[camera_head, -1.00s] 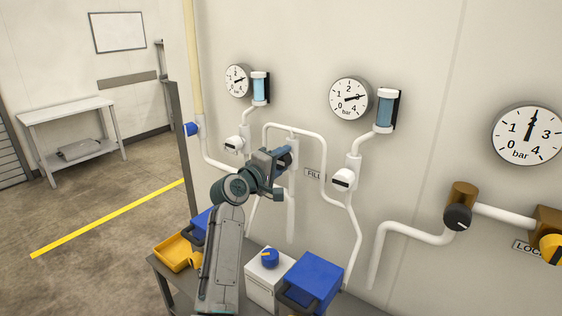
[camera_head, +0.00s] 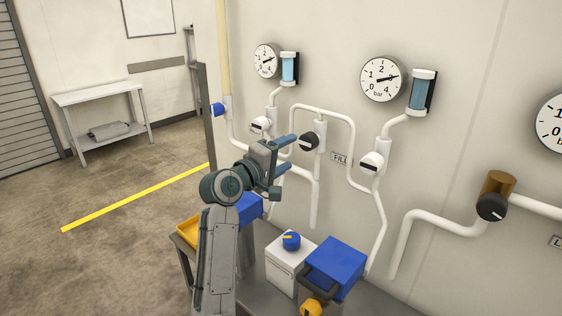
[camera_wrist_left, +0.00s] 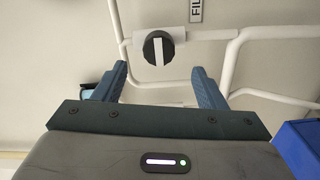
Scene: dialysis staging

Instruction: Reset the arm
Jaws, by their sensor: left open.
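My left arm comes up from the bottom of the head view. My left gripper (camera_head: 287,153) is open and empty, its fingers pointing at the wall pipes. A black round knob (camera_head: 308,141) with a white bar sits on the white pipe just beyond the fingertips, apart from them. In the left wrist view the knob (camera_wrist_left: 158,48) shows beyond the gap between the open fingers (camera_wrist_left: 159,70), with nothing between them. My right gripper is not in view.
Pressure gauges (camera_head: 382,79) and white pipes (camera_head: 347,135) line the wall. Below stand a blue box (camera_head: 338,262), a white box with a blue knob (camera_head: 291,241) and a yellow tray (camera_head: 188,232). A brown valve (camera_head: 498,184) is at right. The floor at left is open.

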